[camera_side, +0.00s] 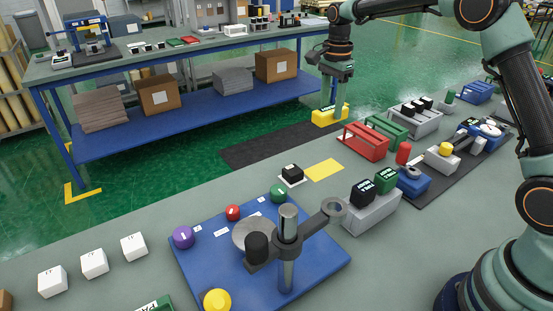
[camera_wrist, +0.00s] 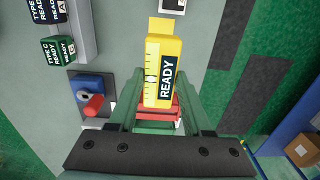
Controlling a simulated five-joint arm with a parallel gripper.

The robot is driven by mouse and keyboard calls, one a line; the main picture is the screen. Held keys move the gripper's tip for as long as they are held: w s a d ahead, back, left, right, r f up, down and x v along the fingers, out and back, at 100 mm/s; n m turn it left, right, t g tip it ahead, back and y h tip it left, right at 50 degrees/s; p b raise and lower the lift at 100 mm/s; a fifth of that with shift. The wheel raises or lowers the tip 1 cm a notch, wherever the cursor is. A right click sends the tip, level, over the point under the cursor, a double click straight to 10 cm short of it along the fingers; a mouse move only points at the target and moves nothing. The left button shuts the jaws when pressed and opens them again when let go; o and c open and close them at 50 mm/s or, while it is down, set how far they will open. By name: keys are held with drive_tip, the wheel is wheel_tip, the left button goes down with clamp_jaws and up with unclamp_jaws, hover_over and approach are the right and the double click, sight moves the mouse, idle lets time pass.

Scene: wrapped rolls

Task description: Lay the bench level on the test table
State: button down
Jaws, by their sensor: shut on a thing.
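The bench level (camera_side: 330,115) is a yellow block, held in my gripper (camera_side: 332,106) above the bench near its far edge. In the wrist view the level (camera_wrist: 163,65) shows scale marks, a vial and a dark READY label, between the two green fingers of my gripper (camera_wrist: 162,90). My gripper is shut on it. No surface is plainly marked as the test table. A round grey plate (camera_side: 250,231) lies on a blue board (camera_side: 325,262), partly hidden by a post with an arm.
A red rack (camera_side: 365,143) and a green rack (camera_side: 386,130) stand right of my gripper. A yellow patch (camera_side: 324,169) and a black block (camera_side: 291,173) lie in front. Labelled blocks (camera_side: 386,180) stand on a grey holder. Coloured knobs sit on the blue board.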

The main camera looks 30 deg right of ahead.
sight(330, 110)
wheel_tip(330, 110, up, 3)
drive_tip(key=shift+f, duration=0.15)
drive_tip(key=shift+a+r, duration=0.15)
drive_tip(key=shift+r, duration=0.15)
drive_tip(key=s+a+f, duration=0.1)
drive_tip(key=s+a, duration=0.3)
drive_tip(key=a, duration=0.6)
drive_tip(key=s+a+f, duration=0.1)
drive_tip(key=s+a, duration=0.4)
drive_tip(key=a, duration=0.5)
drive_tip(key=s+a+f, duration=0.2)
drive_tip(key=s+a, duration=0.3)
drive_tip(key=a, duration=0.5)
drive_tip(key=shift+a, duration=0.4)
drive_tip(key=shift+f, duration=2.55)
drive_tip(key=shift+f, duration=0.15)
drive_tip(key=shift+f, duration=1.25)
